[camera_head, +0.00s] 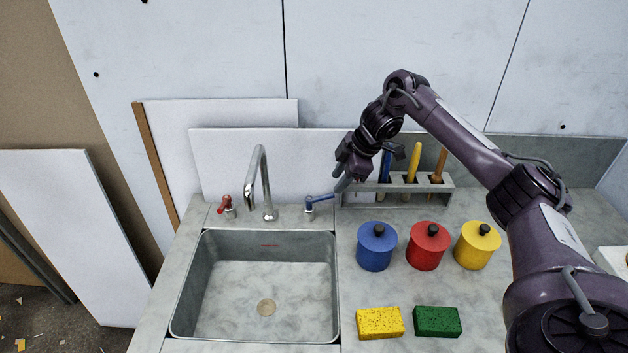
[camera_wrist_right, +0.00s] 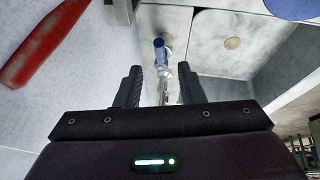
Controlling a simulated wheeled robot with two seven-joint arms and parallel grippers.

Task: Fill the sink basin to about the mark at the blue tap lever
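The sink basin (camera_head: 265,285) is grey, its marbled floor and round drain (camera_head: 266,307) clearly visible; I see no water in it. A small reddish mark (camera_head: 270,246) is on its back wall. The curved spout (camera_head: 262,180) stands behind it, with no stream visible. The blue tap lever (camera_head: 318,199) is right of the spout, pointing right. The red tap lever (camera_head: 225,203) is on the left. My right gripper (camera_head: 341,184) is just right of and above the blue lever. In the right wrist view its fingers are apart, with the blue lever (camera_wrist_right: 160,50) showing beyond the gap; contact cannot be told. My left gripper is not in view.
A grey rack (camera_head: 405,199) with upright handled tools stands behind my right gripper. Blue (camera_head: 376,247), red (camera_head: 428,246) and yellow (camera_head: 477,246) lidded pots stand on the counter. A yellow sponge (camera_head: 380,323) and a green sponge (camera_head: 438,322) lie in front.

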